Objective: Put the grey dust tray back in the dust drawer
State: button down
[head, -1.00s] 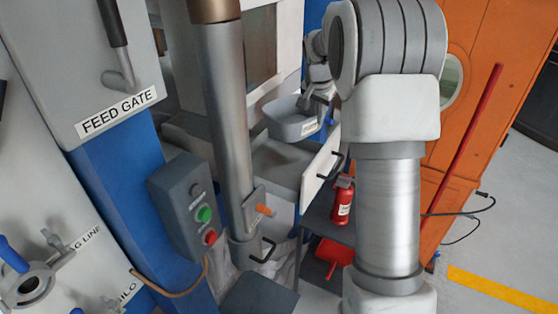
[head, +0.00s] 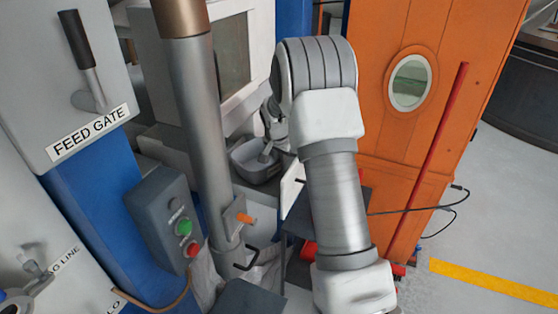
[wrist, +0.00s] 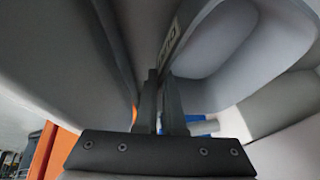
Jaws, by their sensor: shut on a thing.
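The grey dust tray (head: 243,160) is held up beside the steel pipe in the head view, open side up. My gripper (head: 266,153) is shut on the tray's near right wall. In the wrist view my gripper's fingers (wrist: 161,95) pinch a wall of the tray (wrist: 222,42) beside a partly readable label. The dust drawer appears pulled out, its white front (head: 292,189) just right of and below the tray. The drawer's inside is mostly hidden, so I cannot tell whether the tray touches it.
The steel pipe (head: 200,110) with an orange-handled fitting stands close left of the tray. A grey button box (head: 163,220) and the feed gate panel (head: 70,80) are further left. An orange cabinet (head: 425,130) stands right of my arm. Open floor lies at far right.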

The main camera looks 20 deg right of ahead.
jog(key=shift+w+a+f, duration=0.15)
jog(key=shift+a+f, duration=0.05)
jog(key=shift+f, duration=0.4)
jog(key=shift+f, duration=0.15)
jog(key=c, duration=1)
grip_release()
